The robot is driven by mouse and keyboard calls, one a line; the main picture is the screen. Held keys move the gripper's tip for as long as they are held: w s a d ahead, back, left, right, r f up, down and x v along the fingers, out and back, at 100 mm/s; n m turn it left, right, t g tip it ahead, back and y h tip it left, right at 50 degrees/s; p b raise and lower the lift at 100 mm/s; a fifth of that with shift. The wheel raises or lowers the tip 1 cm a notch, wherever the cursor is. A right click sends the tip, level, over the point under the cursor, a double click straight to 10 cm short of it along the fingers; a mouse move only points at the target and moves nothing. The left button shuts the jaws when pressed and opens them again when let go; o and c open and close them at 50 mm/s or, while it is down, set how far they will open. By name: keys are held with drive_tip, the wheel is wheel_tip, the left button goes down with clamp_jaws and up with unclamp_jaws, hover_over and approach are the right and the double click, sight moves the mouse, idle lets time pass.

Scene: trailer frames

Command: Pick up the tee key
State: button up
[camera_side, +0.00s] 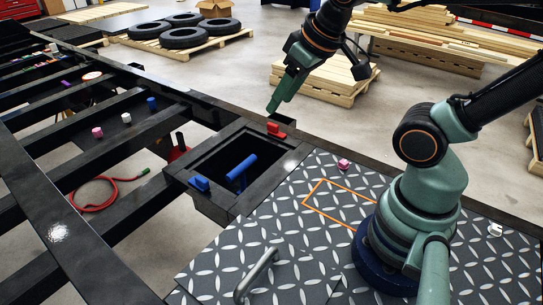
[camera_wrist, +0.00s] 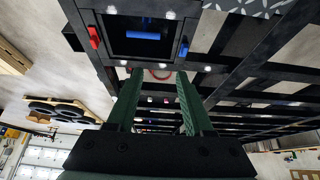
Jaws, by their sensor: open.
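The tee key (camera_side: 241,172) is blue, with a cylindrical crossbar showing inside the dark square opening of a black box frame. Its lower part is hidden in the opening. In the wrist view its blue bar (camera_wrist: 143,35) lies across the opening, beyond my fingertips. My gripper (camera_side: 273,109) is above the far side of the box, apart from the key. In the wrist view my gripper (camera_wrist: 160,72) has its two green fingers spread with nothing between them.
A red block (camera_side: 274,129) and a blue block (camera_side: 199,183) sit on opposite rims of the box (camera_side: 222,207). A tread plate with an orange outline (camera_side: 322,181), a pink piece (camera_side: 343,163) and a grey handle (camera_side: 256,274) lies in front. Black frame beams extend left.

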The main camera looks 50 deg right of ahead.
drive_tip(key=shift+o, duration=1.1)
drive_tip(key=shift+w, duration=0.1)
